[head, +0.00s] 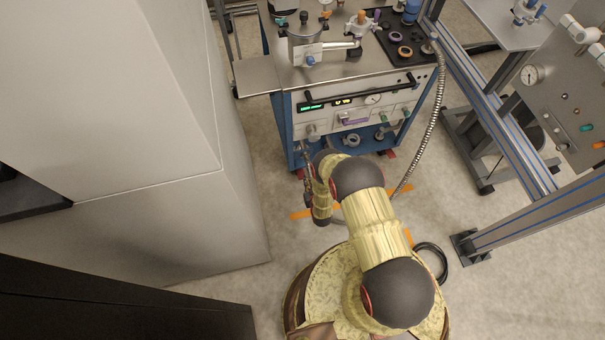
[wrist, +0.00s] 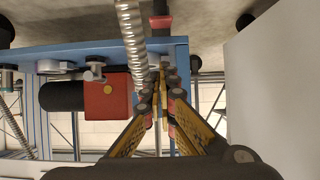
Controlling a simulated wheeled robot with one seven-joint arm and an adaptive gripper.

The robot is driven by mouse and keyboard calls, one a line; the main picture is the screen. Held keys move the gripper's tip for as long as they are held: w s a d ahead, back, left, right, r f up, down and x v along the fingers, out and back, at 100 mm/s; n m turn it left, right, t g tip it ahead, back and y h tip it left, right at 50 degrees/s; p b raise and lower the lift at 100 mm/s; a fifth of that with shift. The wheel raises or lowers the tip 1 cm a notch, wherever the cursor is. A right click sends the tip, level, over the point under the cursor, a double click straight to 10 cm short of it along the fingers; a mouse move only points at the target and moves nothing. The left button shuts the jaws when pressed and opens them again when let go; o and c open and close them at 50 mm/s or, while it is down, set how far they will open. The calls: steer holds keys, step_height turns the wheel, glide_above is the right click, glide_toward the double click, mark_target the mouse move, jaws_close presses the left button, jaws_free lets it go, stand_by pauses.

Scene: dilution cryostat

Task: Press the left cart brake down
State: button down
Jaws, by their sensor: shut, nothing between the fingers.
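The blue-framed cart (head: 290,135) stands ahead, with its left front corner close to my arm. A small red brake pedal (wrist: 161,21) with a black part beside it shows at the top middle of the wrist view, against the grey floor. In the head view a bit of red at the cart's left front foot (head: 297,172) is mostly hidden by my arm. My gripper (wrist: 160,72) is shut and empty, its fingertips together just below the pedal in the wrist picture. I cannot tell whether they touch it. The pedal's tilt is unclear.
A ribbed metal hose (wrist: 131,40) runs close to my fingers. A red pump body (wrist: 108,97) sits inside the cart frame. A grey cabinet (head: 180,215) stands left of my arm. Another red pedal (head: 389,154) is at the cart's right foot. A black cable loop (head: 432,262) lies on the floor.

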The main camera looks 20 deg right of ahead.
steer(key=shift+w+r, duration=0.1)
steer(key=shift+r, duration=0.05)
steer(key=shift+w, duration=0.1)
steer(key=b, duration=0.5)
glide_above(303, 175)
steer(key=f, duration=0.3)
steer(key=s+f, duration=0.1)
steer(key=f, duration=0.1)
steer(key=shift+a+f, duration=0.2)
steer(key=shift+s+f+b, duration=0.15)
steer(key=shift+f+b, duration=0.1)
steer(key=shift+f, duration=0.3)
steer(key=shift+s+f+b, duration=0.15)
steer(key=shift+f+b, duration=0.05)
steer(key=shift+f, duration=0.35)
steer(key=shift+s+f, duration=0.15)
steer(key=shift+f, duration=0.45)
steer(key=shift+s, duration=0.2)
